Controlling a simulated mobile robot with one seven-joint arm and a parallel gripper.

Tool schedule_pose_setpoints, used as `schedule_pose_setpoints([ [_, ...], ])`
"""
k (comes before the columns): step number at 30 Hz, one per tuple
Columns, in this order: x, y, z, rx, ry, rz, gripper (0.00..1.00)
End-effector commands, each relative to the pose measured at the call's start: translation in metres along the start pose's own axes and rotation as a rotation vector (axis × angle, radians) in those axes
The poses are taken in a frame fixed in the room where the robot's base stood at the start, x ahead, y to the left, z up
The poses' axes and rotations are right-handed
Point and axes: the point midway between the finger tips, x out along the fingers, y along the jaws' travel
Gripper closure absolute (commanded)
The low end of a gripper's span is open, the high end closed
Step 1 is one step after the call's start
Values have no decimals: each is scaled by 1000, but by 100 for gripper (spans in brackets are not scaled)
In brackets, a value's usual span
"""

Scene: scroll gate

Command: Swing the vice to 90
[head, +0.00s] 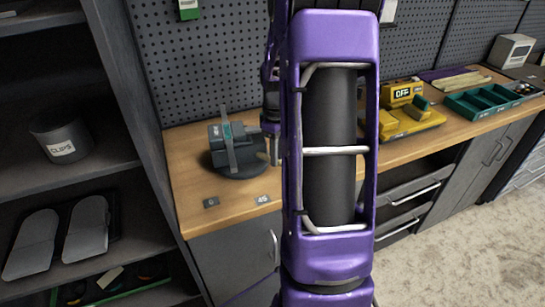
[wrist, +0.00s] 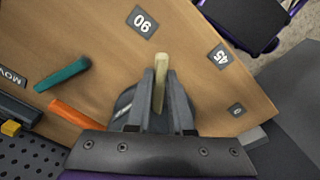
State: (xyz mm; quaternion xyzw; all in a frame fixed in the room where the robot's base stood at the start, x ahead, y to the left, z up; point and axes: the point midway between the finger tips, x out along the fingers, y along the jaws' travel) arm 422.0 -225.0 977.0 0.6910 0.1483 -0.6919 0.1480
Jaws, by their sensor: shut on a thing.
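The grey vice (head: 216,136) stands on a dark round base (head: 240,170) on the wooden bench, left of my arm. In the wrist view, part of the dark base (wrist: 124,103) shows behind my fingers. My gripper (wrist: 160,82) is shut on a cream bar (wrist: 161,62), seemingly the vice's handle. The bar's tip points between the 90 label (wrist: 142,21) and the 45 label (wrist: 220,57), nearer 90. The 0 label (wrist: 237,110) is further right. My arm hides the 90 label and the grip in the head view.
In the wrist view, a teal-handled thing (wrist: 62,75) and an orange one (wrist: 80,115) lie on the bench left of my gripper. A yellow device (head: 410,120) and a green tray (head: 482,101) stand right of my arm. A pegboard (head: 200,70) closes the back.

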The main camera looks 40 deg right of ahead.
Motion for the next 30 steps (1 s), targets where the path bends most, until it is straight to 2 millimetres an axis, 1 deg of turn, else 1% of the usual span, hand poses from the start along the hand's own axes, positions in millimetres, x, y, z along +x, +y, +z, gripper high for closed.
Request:
schedule_pose_setpoints([
  [1,-1,5,1,-18,1,5,100],
  [12,-1,19,-1,-141,2,6,100],
  [30,-2,25,-3,-182,3,9,100],
])
